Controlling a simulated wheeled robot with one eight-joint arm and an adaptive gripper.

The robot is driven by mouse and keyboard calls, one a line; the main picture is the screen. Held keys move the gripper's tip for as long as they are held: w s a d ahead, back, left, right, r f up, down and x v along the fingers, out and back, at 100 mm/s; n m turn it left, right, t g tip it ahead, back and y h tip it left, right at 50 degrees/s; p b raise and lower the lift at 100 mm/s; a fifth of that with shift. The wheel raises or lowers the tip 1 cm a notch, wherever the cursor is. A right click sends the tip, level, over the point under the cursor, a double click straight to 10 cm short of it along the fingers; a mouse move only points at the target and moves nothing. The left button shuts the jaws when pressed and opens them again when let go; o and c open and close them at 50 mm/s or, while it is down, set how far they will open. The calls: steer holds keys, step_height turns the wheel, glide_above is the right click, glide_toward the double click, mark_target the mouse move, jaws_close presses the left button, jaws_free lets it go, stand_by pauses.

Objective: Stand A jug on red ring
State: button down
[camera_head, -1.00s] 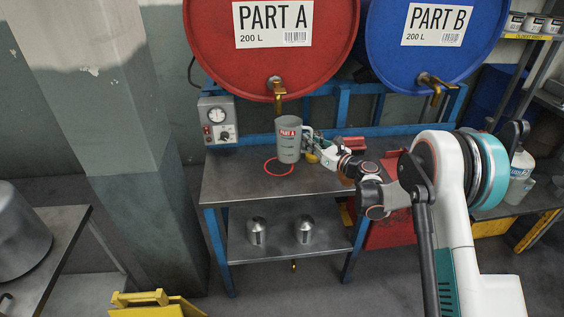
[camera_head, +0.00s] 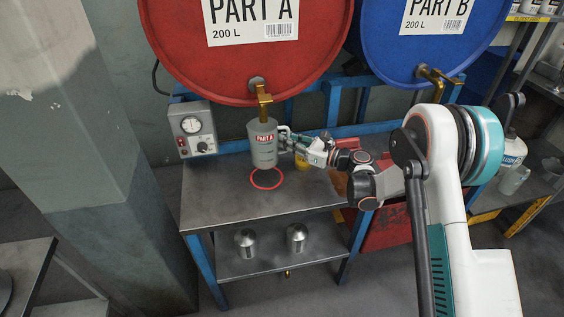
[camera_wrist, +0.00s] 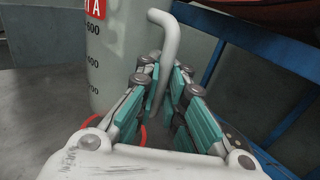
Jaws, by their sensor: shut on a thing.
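The A jug (camera_head: 263,148) is a grey, upright measuring jug with a red PART A label. It hangs under the brass tap of the red drum, its bottom appearing a little above the bench. My gripper (camera_head: 287,142) is shut on its handle, on the jug's right side. The wrist view shows the jug's wall (camera_wrist: 112,60) with its scale, and the pale handle (camera_wrist: 172,40) between the fingers (camera_wrist: 166,88). The red ring (camera_head: 266,187) is flat on the bench top, just below the jug in the head view. Part of the ring shows behind my gripper in the wrist view.
The brass tap (camera_head: 263,95) of the red drum (camera_head: 180,50) is right above the jug. A gauge box (camera_head: 194,129) stands left at the back. A yellow item (camera_head: 301,162) is under my gripper. The bench front (camera_head: 225,205) is clear.

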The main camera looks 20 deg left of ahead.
steer(key=shift+f+b, duration=1.2)
steer(key=shift+f, duration=2.4)
steer(key=shift+f, duration=0.15)
steer(key=c, duration=2)
jaws_free()
steer(key=shift+d, duration=0.2)
steer(key=d+p, duration=0.1)
steer(key=d, duration=0.2)
steer(key=s+d+p, duration=0.1)
steer(key=d, duration=0.3)
steer(key=s+d+p, duration=0.1)
steer(key=d, duration=0.3)
steer(key=shift+d, duration=0.2)
